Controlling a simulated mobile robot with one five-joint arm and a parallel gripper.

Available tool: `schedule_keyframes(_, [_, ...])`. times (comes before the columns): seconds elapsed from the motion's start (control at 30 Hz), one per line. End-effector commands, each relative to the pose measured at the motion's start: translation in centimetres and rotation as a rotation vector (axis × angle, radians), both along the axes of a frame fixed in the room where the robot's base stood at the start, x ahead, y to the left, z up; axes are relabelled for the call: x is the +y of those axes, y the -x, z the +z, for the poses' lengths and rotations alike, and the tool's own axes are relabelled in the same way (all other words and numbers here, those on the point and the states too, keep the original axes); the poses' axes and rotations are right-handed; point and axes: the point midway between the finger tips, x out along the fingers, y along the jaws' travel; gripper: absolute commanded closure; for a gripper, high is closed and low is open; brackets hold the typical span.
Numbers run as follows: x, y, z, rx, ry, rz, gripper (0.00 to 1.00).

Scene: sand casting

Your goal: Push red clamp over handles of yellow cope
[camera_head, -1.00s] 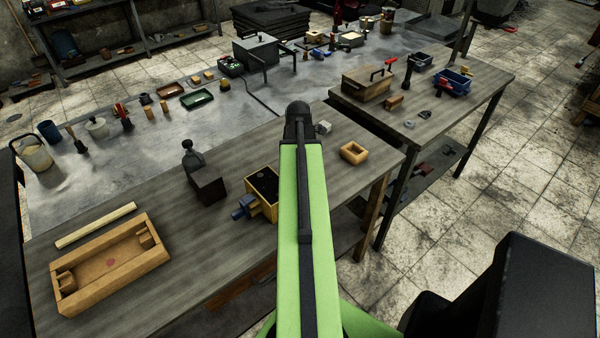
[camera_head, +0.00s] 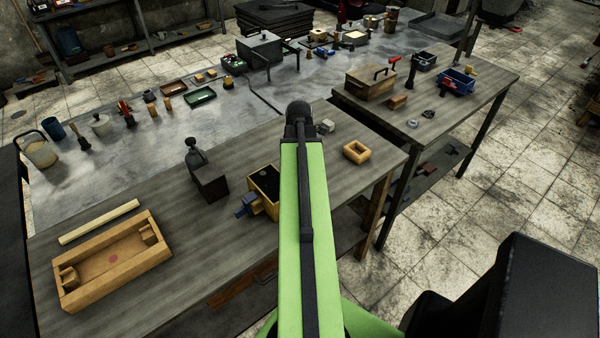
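A wooden yellow-brown box (camera_head: 371,85) with a black handle on top stands on the right table. A small red piece (camera_head: 394,60) shows at the right end of that handle; it may be the red clamp, but it is too small to tell how it sits. A yellow box (camera_head: 272,207) with a dark top and a blue piece (camera_head: 246,205) at its left side stands on the near table, partly behind my green arm. I cannot tell which box is the cope. My arm reaches forward up the middle of the view; my gripper is not visible.
A wooden tray (camera_head: 160,250) and a pale strip (camera_head: 98,222) lie on the near table at left. A dark block (camera_head: 210,187) stands near its middle. A small wooden frame (camera_head: 356,151) lies right of my arm. Blue bins (camera_head: 456,84) stand on the right table. Tiled floor is open at right.

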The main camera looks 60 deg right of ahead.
Motion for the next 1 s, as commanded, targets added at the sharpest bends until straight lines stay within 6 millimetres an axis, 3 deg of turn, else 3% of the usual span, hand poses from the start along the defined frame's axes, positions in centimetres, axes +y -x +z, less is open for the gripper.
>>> schedule_keyframes(0.63, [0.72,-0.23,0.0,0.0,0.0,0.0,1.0])
schedule_keyframes(0.67, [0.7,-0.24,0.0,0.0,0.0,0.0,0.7])
schedule_keyframes(0.7, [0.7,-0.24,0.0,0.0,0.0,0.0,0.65])
schedule_keyframes(0.83, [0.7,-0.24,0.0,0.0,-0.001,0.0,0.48])
schedule_keyframes(1.0, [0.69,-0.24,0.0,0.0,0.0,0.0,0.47])
